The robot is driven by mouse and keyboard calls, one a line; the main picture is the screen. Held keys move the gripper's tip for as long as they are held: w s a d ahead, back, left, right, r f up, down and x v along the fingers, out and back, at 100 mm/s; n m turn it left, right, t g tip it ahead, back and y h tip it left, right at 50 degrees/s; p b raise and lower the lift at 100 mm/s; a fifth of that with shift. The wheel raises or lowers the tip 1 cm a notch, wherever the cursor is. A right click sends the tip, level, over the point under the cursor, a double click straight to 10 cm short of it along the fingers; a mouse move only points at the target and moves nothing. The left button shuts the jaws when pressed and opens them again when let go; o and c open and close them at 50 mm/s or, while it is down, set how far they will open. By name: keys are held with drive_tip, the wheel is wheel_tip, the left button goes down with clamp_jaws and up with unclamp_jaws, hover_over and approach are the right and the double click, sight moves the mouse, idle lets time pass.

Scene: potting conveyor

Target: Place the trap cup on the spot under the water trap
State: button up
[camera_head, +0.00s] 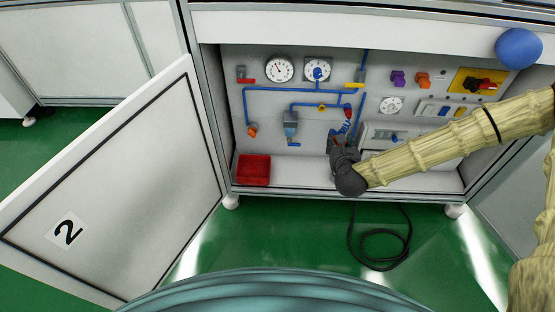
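A grey-blue unit that looks like the water trap (291,125) hangs on the back panel inside the open cabinet, below a blue pipe. Its lower part has a bluish, cup-like body with a small blue piece under it. I cannot make out a separate trap cup. The cabinet floor (300,172) under the trap looks bare, with no clear marked spot. My gripper (340,140) is dark and reaches into the cabinet, right of the trap and apart from it. Its fingers are small and partly hidden by the wrist, so its opening and anything in it cannot be told.
A red bin (254,169) stands on the cabinet floor at the left. The open door (130,190) marked 2 swings out left. Gauges (279,69), pipes and valves crowd the panel. A blue ball (519,48) is at upper right. A dark cable (382,247) lies coiled on the green floor.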

drive_tip(key=s+a+f+b, duration=0.1)
drive_tip(key=s+a+f, duration=0.2)
drive_tip(key=a+f, duration=0.55)
drive_tip(key=s+a+f, duration=0.3)
drive_tip(key=a+f, duration=0.3)
drive_tip(key=a, duration=0.5)
drive_tip(key=w+d+b, duration=0.1)
drive_tip(key=w+b, duration=0.1)
drive_tip(key=w, duration=0.3)
drive_tip(key=w+d+f+b, duration=0.1)
drive_tip(key=w+b, duration=0.1)
drive_tip(key=w, duration=0.3)
drive_tip(key=w+d+f+b, duration=0.1)
drive_tip(key=w+b, duration=0.1)
drive_tip(key=w, duration=0.3)
drive_tip(key=shift+w+d, duration=0.1)
drive_tip(key=shift+w, duration=0.1)
drive_tip(key=shift+w+f+b, duration=0.1)
drive_tip(key=shift+f+b, duration=1.25)
drive_tip(key=shift+f, duration=0.3)
drive_tip(key=shift+f, duration=0.1)
drive_tip(key=o, duration=0.8)
drive_tip(key=shift+c, duration=0.2)
drive_tip(key=shift+o, duration=0.4)
